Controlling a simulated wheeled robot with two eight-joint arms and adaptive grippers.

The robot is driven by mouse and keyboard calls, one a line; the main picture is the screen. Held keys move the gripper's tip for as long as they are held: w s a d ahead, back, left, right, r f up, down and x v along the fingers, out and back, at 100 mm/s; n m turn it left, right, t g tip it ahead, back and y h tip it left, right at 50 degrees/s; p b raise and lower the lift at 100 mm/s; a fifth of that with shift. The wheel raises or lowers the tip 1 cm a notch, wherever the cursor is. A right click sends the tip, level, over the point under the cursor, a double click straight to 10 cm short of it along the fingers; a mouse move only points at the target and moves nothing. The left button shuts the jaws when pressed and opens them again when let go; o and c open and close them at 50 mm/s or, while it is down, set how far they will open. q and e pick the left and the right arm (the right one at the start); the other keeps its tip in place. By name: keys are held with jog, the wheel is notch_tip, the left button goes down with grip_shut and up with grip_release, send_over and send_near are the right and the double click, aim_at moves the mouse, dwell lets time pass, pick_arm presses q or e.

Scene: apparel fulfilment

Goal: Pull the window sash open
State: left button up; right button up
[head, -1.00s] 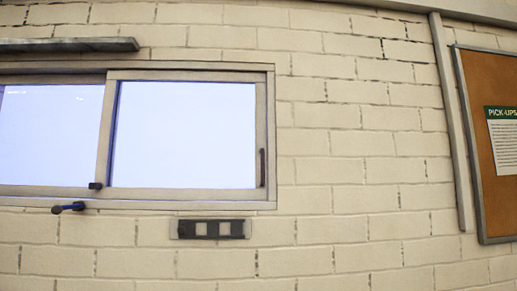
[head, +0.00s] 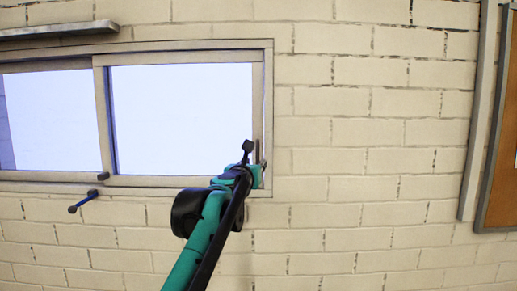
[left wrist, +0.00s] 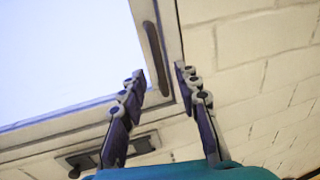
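The window sash (head: 181,70) is the right-hand pane in a pale frame, and it looks closed against the right side of the frame. Its dark vertical handle (left wrist: 157,58) is on the sash's right edge. In the head view the handle is mostly hidden behind my gripper. My left gripper (head: 254,158) is raised at the sash's lower right corner. In the left wrist view my left gripper (left wrist: 160,76) is open, with fingers apart and the handle showing between and beyond the tips. I cannot tell any contact. My right gripper is not in view.
A small dark latch (head: 103,176) and a blue-black peg (head: 82,202) are at the window's lower middle. A grey ledge (head: 60,30) juts out above the left pane. A dark slotted wall plate (left wrist: 80,160) is below the window. A corkboard (head: 500,165) hangs at far right.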

aim_at(257, 159)
pick_arm(q)
jog(key=w, duration=0.2)
jog(key=w+p, duration=0.1)
jog(key=w, duration=0.1)
jog(key=w+d+p, duration=0.1)
jog(key=w, duration=0.1)
jog(key=shift+w, duration=0.1)
jog(key=shift+w+d, duration=0.15)
jog(key=shift+w, duration=0.3)
jog(key=shift+f, duration=0.1)
grip_shut()
